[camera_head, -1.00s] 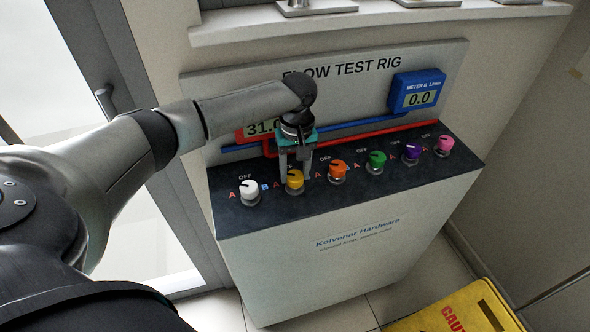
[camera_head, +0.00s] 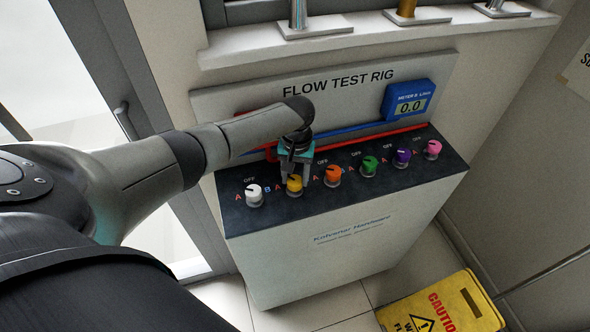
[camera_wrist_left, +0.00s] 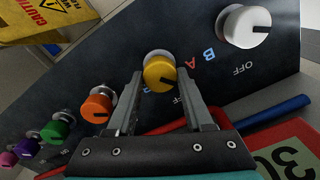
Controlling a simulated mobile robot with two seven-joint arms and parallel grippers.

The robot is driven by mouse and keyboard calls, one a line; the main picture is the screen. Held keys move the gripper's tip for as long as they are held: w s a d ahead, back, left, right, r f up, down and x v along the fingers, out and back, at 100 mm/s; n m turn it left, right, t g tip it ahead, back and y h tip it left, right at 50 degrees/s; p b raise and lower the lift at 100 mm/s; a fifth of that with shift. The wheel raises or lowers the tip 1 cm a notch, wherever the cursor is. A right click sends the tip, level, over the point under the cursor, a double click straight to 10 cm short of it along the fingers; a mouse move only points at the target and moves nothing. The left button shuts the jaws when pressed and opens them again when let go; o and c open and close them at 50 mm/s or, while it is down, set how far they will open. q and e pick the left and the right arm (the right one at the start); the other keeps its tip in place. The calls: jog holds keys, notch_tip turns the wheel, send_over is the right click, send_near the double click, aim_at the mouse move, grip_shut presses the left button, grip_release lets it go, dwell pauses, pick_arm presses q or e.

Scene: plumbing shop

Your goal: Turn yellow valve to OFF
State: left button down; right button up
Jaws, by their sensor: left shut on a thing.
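The yellow valve knob (camera_head: 294,187) sits second from the left on the dark sloping top of the flow test rig. My left gripper (camera_head: 295,178) is shut on it from above, one finger on each side. In the left wrist view the yellow knob (camera_wrist_left: 157,70) lies between the fingertips (camera_wrist_left: 159,77). Its dark pointer mark slants to the lower right there, near a red A. My right gripper is out of view.
A white knob (camera_head: 254,194) is to the left; an orange knob (camera_head: 332,175) is close on the right, then green, purple and pink ones. Blue meter B (camera_head: 409,102) reads 0.0. The red display (camera_wrist_left: 285,155) is partly visible. A yellow caution sign (camera_head: 443,305) is on the floor.

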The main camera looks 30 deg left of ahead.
aim_at(296, 180)
pick_arm(q)
jog(key=m+p, duration=0.1)
jog(key=m, duration=0.2)
jog(key=shift+m, duration=0.3)
jog(key=shift+d+m+p, duration=0.1)
jog(key=shift+m+p, duration=0.6)
jog(key=shift+m, duration=1.1)
jog(key=shift+c, duration=1.5)
grip_release()
jog(key=shift+r, duration=0.6)
notch_tip(296, 180, up, 14)
jog(key=p, duration=0.2)
jog(key=shift+d, duration=0.15)
